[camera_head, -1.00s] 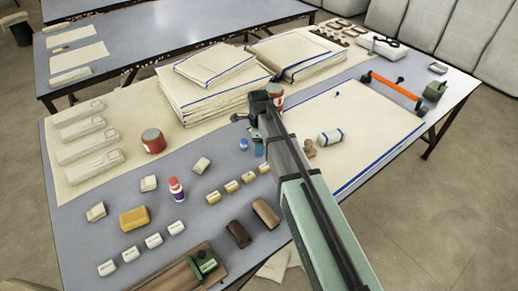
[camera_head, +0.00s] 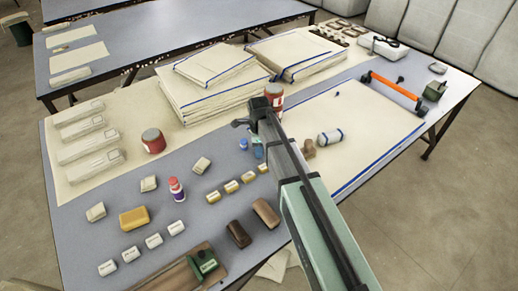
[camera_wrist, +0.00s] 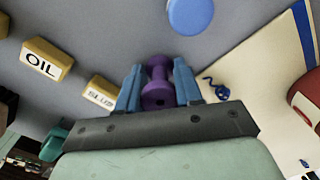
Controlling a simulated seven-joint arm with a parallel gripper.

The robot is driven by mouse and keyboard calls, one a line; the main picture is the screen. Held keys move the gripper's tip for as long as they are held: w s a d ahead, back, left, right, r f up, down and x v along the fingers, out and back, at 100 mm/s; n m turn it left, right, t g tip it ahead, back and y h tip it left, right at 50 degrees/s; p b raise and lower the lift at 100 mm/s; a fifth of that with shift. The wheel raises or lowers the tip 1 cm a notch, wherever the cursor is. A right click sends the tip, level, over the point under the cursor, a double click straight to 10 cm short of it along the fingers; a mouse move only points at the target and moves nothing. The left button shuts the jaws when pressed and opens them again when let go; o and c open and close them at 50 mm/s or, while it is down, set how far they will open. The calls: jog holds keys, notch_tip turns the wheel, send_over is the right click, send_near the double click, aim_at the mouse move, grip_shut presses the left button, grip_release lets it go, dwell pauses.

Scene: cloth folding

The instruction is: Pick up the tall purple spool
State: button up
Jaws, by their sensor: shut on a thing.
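The purple spool (camera_wrist: 158,92) stands out in the wrist view between the two blue fingers of my gripper (camera_wrist: 159,70), which is shut on it. The spool has a narrow waist and wider ends. In the head view my gripper (camera_head: 257,150) points down near the middle of the table, in front of the cloth stacks. I cannot make out the spool there, and whether it touches the table is unclear.
A blue round object (camera_wrist: 190,12) is close by. Yellow labelled blocks (camera_head: 232,187) stand in a row at the front left of my gripper. A red jar (camera_head: 274,92) is behind it.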

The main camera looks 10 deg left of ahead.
jog(key=shift+c, duration=0.8)
